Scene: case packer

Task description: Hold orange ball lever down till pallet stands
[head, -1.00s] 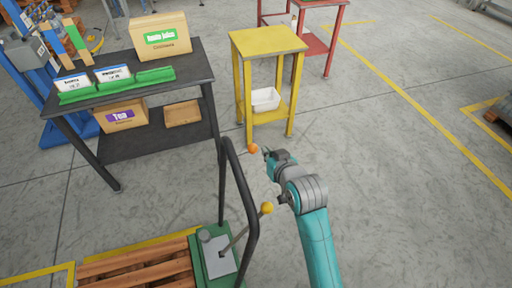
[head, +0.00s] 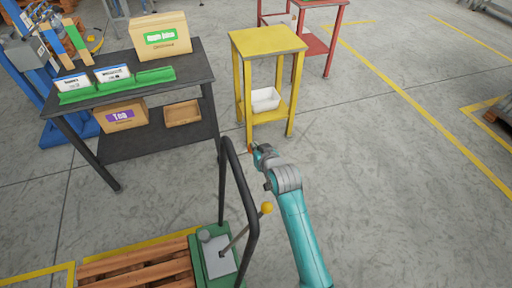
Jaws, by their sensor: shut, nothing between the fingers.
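The wooden pallet (head: 140,271) lies flat at the machine's left, partly cut off by the picture's bottom edge.
A black bent frame (head: 247,205) stands on the machine, left of my arm. A dark table (head: 160,84) with boxes and green trays is at the upper left. A yellow stand (head: 268,42) holding a white bin (head: 265,99) is behind my gripper.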

